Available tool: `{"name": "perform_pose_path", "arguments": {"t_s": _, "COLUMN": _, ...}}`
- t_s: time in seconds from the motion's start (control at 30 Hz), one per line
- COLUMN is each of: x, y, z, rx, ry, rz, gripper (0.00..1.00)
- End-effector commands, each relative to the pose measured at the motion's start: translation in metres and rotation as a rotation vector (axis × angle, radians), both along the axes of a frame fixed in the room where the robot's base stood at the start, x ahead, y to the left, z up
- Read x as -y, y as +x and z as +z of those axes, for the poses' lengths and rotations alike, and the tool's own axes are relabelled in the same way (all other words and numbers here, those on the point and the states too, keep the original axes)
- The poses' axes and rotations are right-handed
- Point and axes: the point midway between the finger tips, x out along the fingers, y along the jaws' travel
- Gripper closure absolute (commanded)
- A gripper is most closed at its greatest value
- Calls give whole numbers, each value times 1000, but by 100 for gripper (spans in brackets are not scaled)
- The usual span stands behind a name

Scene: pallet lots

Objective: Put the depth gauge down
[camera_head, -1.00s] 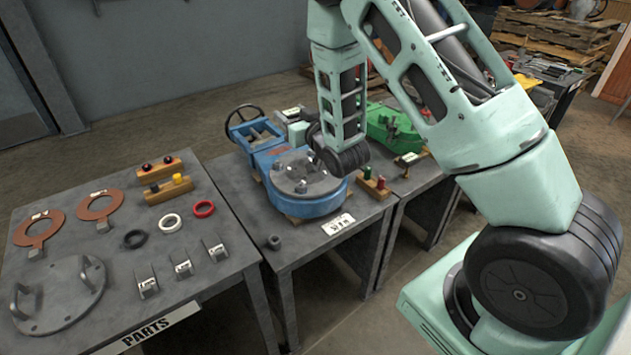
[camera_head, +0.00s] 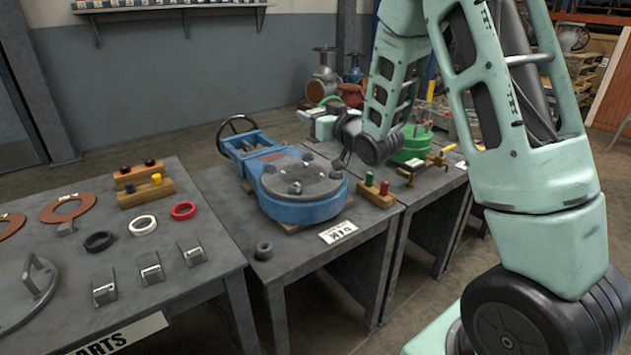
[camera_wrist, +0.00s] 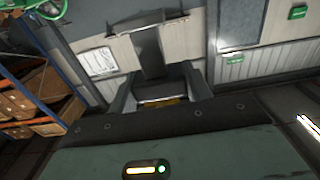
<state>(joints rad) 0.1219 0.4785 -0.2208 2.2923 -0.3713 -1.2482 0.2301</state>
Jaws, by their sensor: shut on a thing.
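In the wrist view my gripper (camera_wrist: 161,90) is shut on the depth gauge (camera_wrist: 149,50), a dark grey strip with a wider crosspiece at its far end. The gauge sticks out ahead of the fingers, with walls and shelving behind it and no surface touching it. In the head view my gripper (camera_head: 346,132) is small and partly hidden by my wrist, behind and right of the round blue valve body (camera_head: 305,208). I cannot make out the gauge clearly there.
The middle table (camera_head: 222,190) bears the blue valve, a small dark ring nut (camera_head: 263,251), a white label card (camera_head: 338,232) and a wooden block with red and green pegs (camera_head: 375,191). The parts table (camera_head: 195,290) at left holds rings and clips. A green item (camera_head: 412,146) stands on the right table.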

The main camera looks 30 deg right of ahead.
Motion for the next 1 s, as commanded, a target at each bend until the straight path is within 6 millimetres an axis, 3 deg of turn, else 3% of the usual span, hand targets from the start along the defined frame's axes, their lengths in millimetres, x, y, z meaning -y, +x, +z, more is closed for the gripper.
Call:
{"name": "perform_pose_path", "arguments": {"t_s": 0.23, "x": 0, "y": 0, "z": -1, "rx": 2, "ry": 0, "rz": 0, "gripper": 93}}
{"name": "perform_pose_path", "arguments": {"t_s": 0.5, "x": 0, "y": 0, "z": -43, "rx": 0, "ry": 0, "rz": 1, "gripper": 93}}
{"name": "perform_pose_path", "arguments": {"t_s": 0.73, "x": 0, "y": 0, "z": -59, "rx": 1, "ry": 0, "rz": 0, "gripper": 93}}
{"name": "perform_pose_path", "arguments": {"t_s": 1.0, "x": 0, "y": 0, "z": -95, "rx": 2, "ry": 0, "rz": -1, "gripper": 93}}
